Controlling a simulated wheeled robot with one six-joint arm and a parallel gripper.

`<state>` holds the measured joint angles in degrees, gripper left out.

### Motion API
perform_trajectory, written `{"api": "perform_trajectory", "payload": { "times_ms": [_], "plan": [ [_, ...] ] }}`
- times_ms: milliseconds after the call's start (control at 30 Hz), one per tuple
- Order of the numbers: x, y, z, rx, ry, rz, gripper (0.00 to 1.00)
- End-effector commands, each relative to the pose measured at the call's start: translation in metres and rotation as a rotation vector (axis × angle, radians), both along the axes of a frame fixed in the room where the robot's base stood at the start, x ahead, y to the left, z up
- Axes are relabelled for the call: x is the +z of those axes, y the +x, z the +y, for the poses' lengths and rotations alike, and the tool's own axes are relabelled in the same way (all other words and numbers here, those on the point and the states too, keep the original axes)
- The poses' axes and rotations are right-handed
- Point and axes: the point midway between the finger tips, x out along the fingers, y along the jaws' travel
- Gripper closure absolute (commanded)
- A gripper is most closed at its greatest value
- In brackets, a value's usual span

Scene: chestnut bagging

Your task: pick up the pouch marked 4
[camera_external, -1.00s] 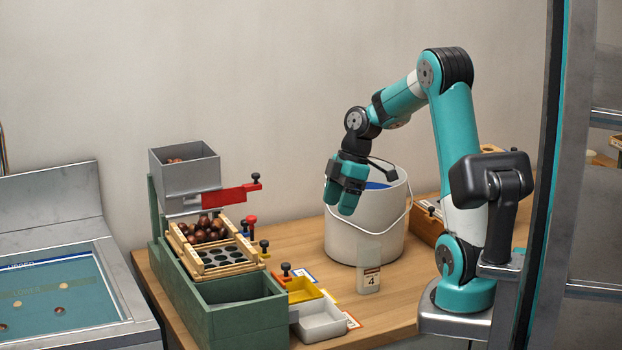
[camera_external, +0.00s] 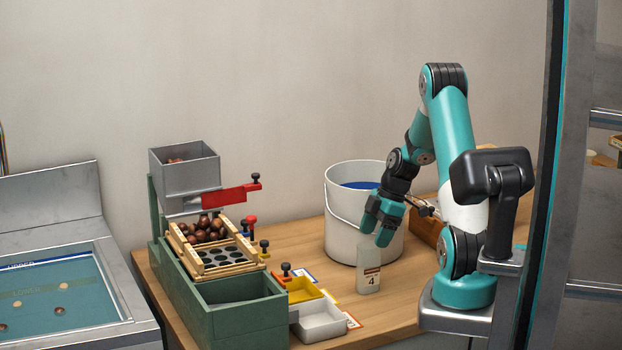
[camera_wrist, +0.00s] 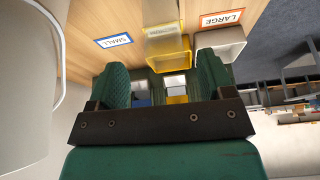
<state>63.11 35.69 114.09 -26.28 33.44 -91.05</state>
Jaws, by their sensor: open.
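The pouch marked 4 (camera_external: 368,281) stands upright on the wooden table in front of the white bucket, with a pale clear upper part and a label. My gripper (camera_external: 377,233) points down just above the pouch's top, close to it; I cannot tell whether they touch. In the wrist view my gripper (camera_wrist: 160,88) shows two green fingers spread apart. I cannot make out the pouch clearly between them.
The white bucket (camera_external: 340,222) stands right behind the pouch and gripper. A yellow tray (camera_external: 303,291) and a white tray (camera_external: 320,322) lie to the left, beside the green sorter box (camera_external: 236,322). A wooden box (camera_external: 426,226) stands behind my arm.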

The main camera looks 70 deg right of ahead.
Motion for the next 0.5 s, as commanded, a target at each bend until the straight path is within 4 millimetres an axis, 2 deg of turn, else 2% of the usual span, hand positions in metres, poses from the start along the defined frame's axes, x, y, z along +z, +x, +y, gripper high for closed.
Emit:
{"api": "perform_trajectory", "payload": {
  "times_ms": [167, 500],
  "plan": [
    [-0.011, 0.003, 0.004, 0.001, 0.001, 0.001, 0.26],
    [-0.053, 0.013, 0.019, 0.002, 0.001, 0.001, 0.26]
  ]
}}
